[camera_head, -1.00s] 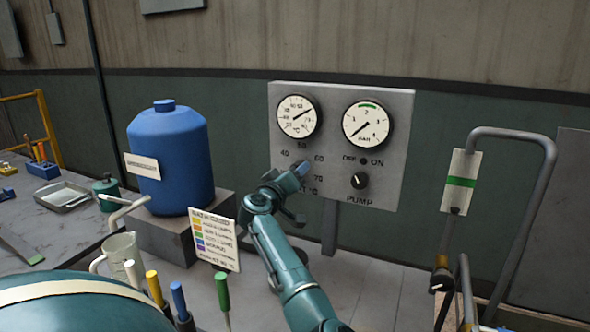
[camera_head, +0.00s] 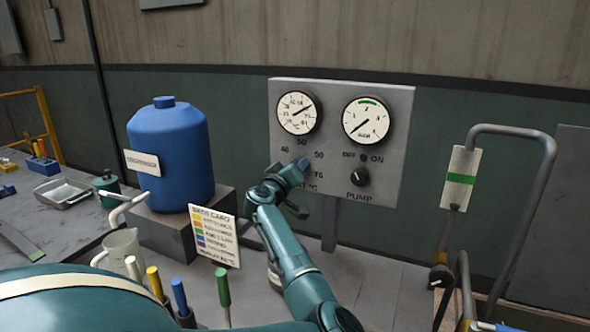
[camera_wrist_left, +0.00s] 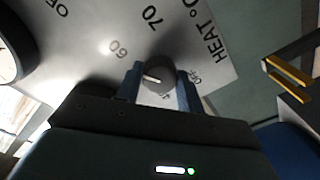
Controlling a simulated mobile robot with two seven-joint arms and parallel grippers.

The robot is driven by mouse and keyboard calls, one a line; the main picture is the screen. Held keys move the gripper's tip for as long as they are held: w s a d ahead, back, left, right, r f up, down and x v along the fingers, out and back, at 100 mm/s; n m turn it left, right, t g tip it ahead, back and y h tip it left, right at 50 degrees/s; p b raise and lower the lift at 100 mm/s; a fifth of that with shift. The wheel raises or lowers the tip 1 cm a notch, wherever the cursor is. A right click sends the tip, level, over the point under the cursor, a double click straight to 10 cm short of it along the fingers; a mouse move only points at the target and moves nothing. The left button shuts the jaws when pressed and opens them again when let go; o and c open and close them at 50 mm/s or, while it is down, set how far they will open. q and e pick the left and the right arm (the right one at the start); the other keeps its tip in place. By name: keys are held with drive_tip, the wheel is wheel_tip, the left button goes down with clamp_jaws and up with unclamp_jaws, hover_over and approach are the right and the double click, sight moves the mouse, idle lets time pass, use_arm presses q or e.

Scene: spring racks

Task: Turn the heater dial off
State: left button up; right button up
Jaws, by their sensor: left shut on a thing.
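The heater dial (camera_wrist_left: 158,76) is a dark round knob with a white pointer mark, seen in the left wrist view. My left gripper (camera_wrist_left: 160,90) has a blue finger on either side of it and is shut on it. The numbers 60 and 70 and HEAT °C show around the dial. In the head view my left gripper (camera_head: 302,165) is at the lower left of the grey control panel (camera_head: 338,98) and hides the dial. I cannot tell exactly which mark the pointer faces.
The pump knob (camera_head: 359,176) is close to the right of my left gripper, below the pressure gauge (camera_head: 366,121). The temperature gauge (camera_head: 298,113) is above. A blue tank (camera_head: 172,165) and a colour-coded card (camera_head: 214,237) stand to the left. A bent pipe (camera_head: 525,210) rises at right.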

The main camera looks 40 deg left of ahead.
use_arm(q)
drive_tip(key=shift+c, duration=0.8)
drive_tip(key=shift+f+n, duration=0.1)
drive_tip(key=shift+n, duration=0.2)
drive_tip(key=shift+n+h, duration=0.4)
drive_tip(key=shift+n, duration=16.9)
